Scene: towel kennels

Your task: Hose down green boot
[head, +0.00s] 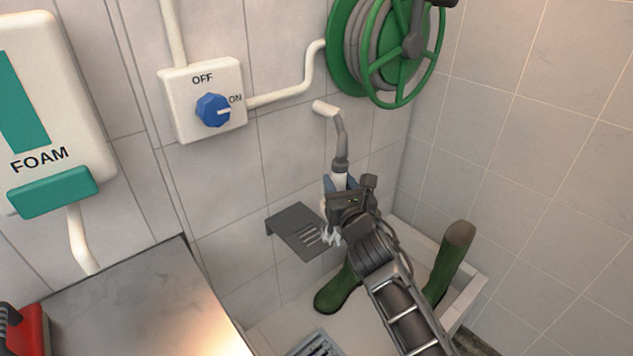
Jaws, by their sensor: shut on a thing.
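A spray lance (341,145) with a pale tip points up and left in front of the tiled wall. My gripper (342,190) is shut on its white and blue handle, largely hidden by my wrist. Green boot parts stand in the pale wash tray (463,294): a rounded foot (340,289) left of my arm and an upright green piece (447,265) with a brown end on the right. My arm hides what lies between, so I cannot tell if they are one boot. No water shows from the lance.
A dark slotted wall shelf (298,229) is just left of my gripper. A green hose reel (392,50) hangs above. The blue knob (213,110) points to ON. A foam dispenser (50,115) and grey counter (135,305) are left. A drain grate (318,345) lies below.

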